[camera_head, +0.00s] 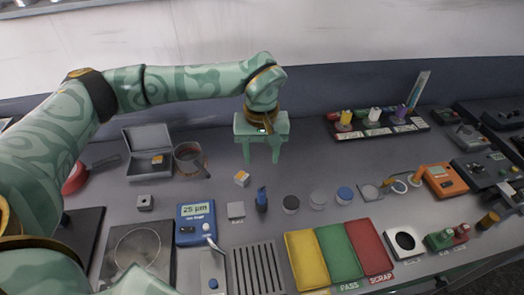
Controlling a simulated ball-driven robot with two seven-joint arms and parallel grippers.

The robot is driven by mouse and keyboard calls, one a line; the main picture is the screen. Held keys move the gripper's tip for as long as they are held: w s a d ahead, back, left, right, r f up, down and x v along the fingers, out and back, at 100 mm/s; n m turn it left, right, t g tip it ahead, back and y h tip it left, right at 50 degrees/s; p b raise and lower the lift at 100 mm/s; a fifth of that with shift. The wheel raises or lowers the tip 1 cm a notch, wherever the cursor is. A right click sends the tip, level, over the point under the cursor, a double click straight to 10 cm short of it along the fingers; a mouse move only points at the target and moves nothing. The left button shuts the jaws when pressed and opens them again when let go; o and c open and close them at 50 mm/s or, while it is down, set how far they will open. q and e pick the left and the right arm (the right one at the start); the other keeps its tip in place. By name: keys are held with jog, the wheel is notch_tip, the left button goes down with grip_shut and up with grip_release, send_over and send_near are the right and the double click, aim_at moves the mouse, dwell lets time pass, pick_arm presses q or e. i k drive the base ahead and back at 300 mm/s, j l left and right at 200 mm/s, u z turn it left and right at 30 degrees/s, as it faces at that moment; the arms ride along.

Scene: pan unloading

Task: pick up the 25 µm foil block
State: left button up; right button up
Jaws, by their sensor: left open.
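Several small blocks are in view, and their markings are too small to read, so I cannot tell which is the 25 µm foil block. One pale block with an orange face (242,178) stands on the grey table. Another orange-marked block (157,159) sits in an open grey case (148,172). A plain grey block (145,202) with a dark spot stands further left. A blue gauge (195,222) shows "25 µm". My left gripper (262,159) is open and empty, fingers down, behind and slightly right of the pale block. My right gripper is not in view.
A row of small discs (318,197) and a dark blue item (262,199) stand in front. Yellow, green and red mats (342,252) and a slotted grey rack (257,268) lie nearer. A dark rack (378,128) is at back right.

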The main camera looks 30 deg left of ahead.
aim_at(242, 178)
jog(key=k, duration=1.5)
